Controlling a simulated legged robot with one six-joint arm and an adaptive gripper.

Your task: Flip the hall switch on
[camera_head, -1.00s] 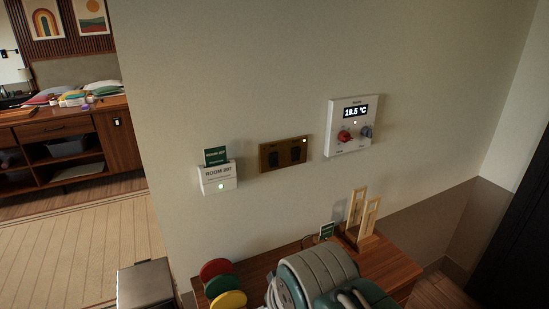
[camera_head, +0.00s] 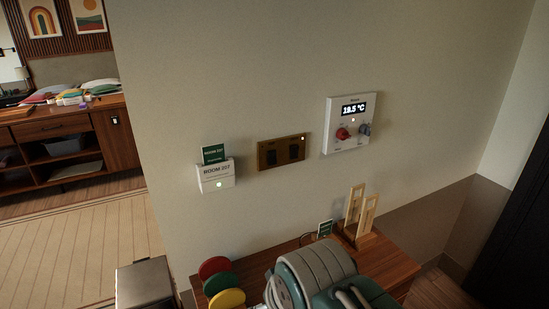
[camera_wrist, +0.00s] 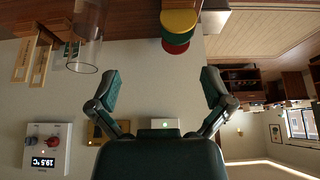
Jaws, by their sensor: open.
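A brass switch plate (camera_head: 282,141) with two dark rocker switches is on the wall in the head view. A small light glows at its upper right corner. I cannot read labels on it or tell which way the rockers are set. In the upside-down wrist view the plate (camera_wrist: 97,135) shows partly behind my left-hand finger. My gripper (camera_wrist: 161,88) is open and empty, its two green fingers spread wide, apart from the wall. In the head view only my grey-green arm shows at the bottom; the fingers are hidden.
A white room-card holder (camera_head: 217,177) with a green card is left of the plate. A thermostat (camera_head: 334,141) with two knobs is to its right. Below, a wooden cabinet (camera_head: 398,262) bears a wooden rack (camera_head: 367,214) and coloured discs (camera_head: 221,283). A clear glass cylinder (camera_wrist: 84,50) shows in the wrist view.

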